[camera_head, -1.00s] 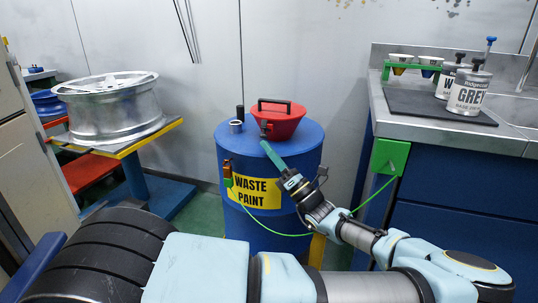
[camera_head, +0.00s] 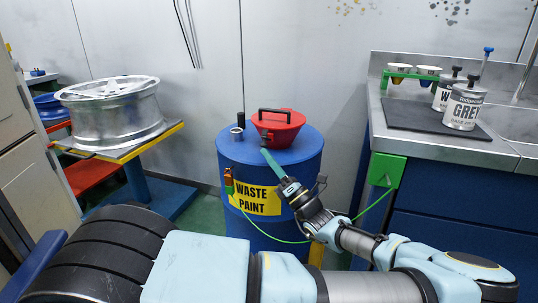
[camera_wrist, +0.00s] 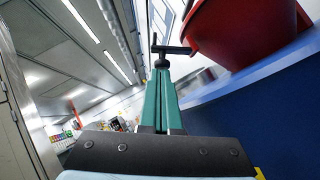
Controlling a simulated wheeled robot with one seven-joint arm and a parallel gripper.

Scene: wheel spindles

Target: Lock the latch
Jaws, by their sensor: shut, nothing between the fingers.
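The blue drum (camera_head: 306,166) stands upright with a red funnel-shaped lid (camera_head: 278,130) on its top. The lid has a dark handle (camera_head: 273,110). A small dark latch piece (camera_head: 264,138) is at the lid's front left; in the wrist view it looks like a dark bar with a knob (camera_wrist: 166,49) beside the red lid (camera_wrist: 235,28). My gripper (camera_head: 265,152) has green fingers, shut together and empty. Its tips (camera_wrist: 161,70) are at or just in front of the latch piece; I cannot tell whether they touch it.
A green cable runs from a clamp (camera_head: 229,181) on the drum to a green box (camera_head: 385,170) on the counter (camera_head: 450,143). A metal wheel (camera_head: 110,112) rests on a stand at left.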

